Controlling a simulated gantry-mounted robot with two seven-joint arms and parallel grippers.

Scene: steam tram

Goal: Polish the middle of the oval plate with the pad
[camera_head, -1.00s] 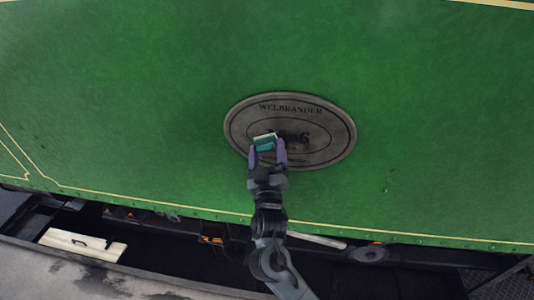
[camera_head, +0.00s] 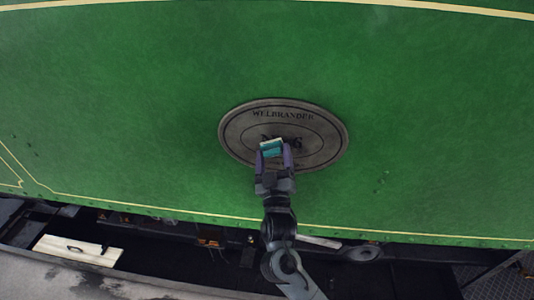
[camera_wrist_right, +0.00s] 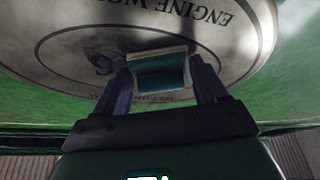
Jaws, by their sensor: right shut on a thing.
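The oval plate (camera_head: 320,130) is grey, with dark lettering reading "WELBRANDER" along its top and a dark marking ending in 6 at its middle. It is fixed to a green panel. My right gripper (camera_head: 272,158) is shut on the pad (camera_head: 271,147), teal with a pale edge, in front of the plate just below and left of its middle. In the right wrist view the pad (camera_wrist_right: 160,72) sits between the two purple fingers, with the plate (camera_wrist_right: 235,50) right behind it. I cannot tell whether the pad touches the plate. My left gripper is not in view.
The green panel (camera_head: 130,100) is broad and clear around the plate, with small dark marks to the right. Below its yellow-lined lower edge is dark underframe (camera_head: 190,230). A pale board with a dark handle (camera_head: 78,250) lies at lower left.

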